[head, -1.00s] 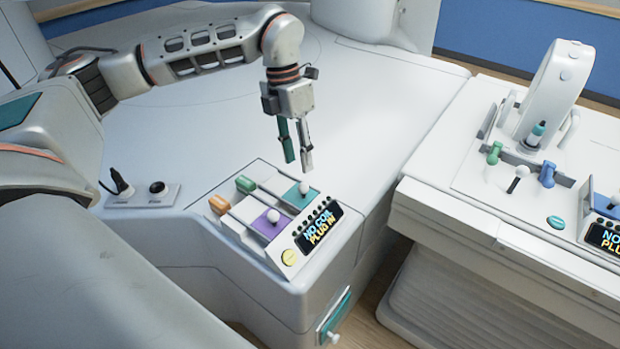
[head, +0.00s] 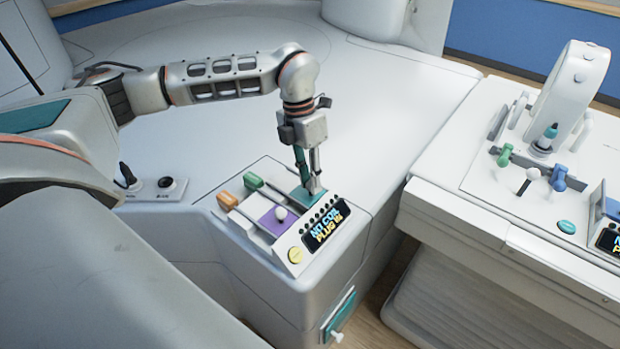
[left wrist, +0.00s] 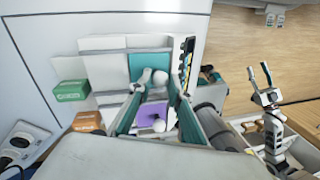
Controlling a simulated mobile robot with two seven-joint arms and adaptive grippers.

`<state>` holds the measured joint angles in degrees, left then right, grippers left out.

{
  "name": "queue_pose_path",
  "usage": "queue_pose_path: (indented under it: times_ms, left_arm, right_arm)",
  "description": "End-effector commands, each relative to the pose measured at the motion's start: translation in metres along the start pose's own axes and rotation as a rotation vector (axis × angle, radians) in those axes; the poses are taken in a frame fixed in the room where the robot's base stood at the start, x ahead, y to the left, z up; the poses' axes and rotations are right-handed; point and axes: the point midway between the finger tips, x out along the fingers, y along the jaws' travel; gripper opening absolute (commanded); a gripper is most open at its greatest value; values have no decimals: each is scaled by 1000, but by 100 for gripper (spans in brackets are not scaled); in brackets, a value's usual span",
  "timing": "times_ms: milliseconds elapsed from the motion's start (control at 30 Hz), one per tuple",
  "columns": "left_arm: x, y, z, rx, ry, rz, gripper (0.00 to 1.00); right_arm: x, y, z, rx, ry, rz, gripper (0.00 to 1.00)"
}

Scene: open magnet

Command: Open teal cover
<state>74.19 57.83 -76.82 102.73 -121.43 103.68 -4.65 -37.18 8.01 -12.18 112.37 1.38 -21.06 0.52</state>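The teal cover (head: 298,197) is a flat square panel at the far right of the console's slotted panel. It also shows in the left wrist view (left wrist: 148,65), with a white ball knob (left wrist: 160,78) on it. My left gripper (head: 311,188) points down at this knob, its tips low over the cover and hiding the knob in the head view. In the left wrist view its fingers stand apart on either side of the knob; contact cannot be told. My right gripper (left wrist: 258,71) shows only in the left wrist view, away at the right, fingers apart and empty.
A purple cover (head: 279,220) with a white knob lies just in front. Green (head: 253,181) and orange (head: 227,201) blocks sit at the panel's left. A display (head: 326,226) reading "NO COIL PLUG IN" borders the right. The white surface behind is clear.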

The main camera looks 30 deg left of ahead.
Motion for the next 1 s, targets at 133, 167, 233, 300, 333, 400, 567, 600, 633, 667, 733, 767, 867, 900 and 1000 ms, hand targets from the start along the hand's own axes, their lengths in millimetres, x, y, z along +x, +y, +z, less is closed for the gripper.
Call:
queue_pose_path:
  times_ms: [133, 167, 233, 300, 333, 400, 567, 600, 633, 667, 733, 767, 867, 900, 1000]
  left_arm:
    - [0, 1, 0, 0, 0, 0, 0]
    - [-1, 3, 0, -1, 0, 0, 0]
    - [-5, 12, -2, -3, 0, 1, 0]
    - [-9, 27, -5, -6, -1, 2, 0]
    - [-10, 33, -7, -7, -1, 3, 0]
    - [-13, 46, -9, -7, 0, 2, 0]
    - [-14, 63, -13, -2, -1, 1, 0]
    - [-14, 65, -13, -1, -1, 0, 0]
    - [-13, 65, -13, 0, -1, 0, 0]
    - [-13, 65, -13, 1, -1, 0, 0]
    - [-12, 65, -13, 1, -1, 0, 0]
    - [-12, 64, -13, 1, -1, 0, 0]
    - [-12, 64, -13, 2, 0, -1, 0]
    - [-12, 64, -13, 2, 0, -1, 29]
    - [-12, 64, -13, 1, 0, -1, 35]
  right_arm:
    - [0, 0, 0, 0, 0, 0, 40]
    - [-1, 0, -1, 0, 0, 0, 40]
    - [-3, 1, -6, -1, 1, 1, 40]
    - [-7, 2, -12, -2, 3, 2, 40]
    - [-8, 3, -15, -2, 4, 2, 40]
    - [-12, 4, -22, -2, 6, 3, 40]
    - [-15, 5, -31, -2, 14, 4, 40]
    - [-15, 6, -32, -2, 16, 4, 40]
    - [-15, 6, -32, -2, 17, 4, 40]
    - [-15, 5, -32, -2, 17, 4, 40]
    - [-15, 5, -31, -2, 17, 4, 40]
    - [-15, 5, -31, -2, 17, 4, 40]
    - [-15, 5, -30, -2, 15, 4, 40]
    - [-15, 5, -30, -2, 14, 4, 40]
    - [-14, 5, -28, -2, 12, 3, 40]
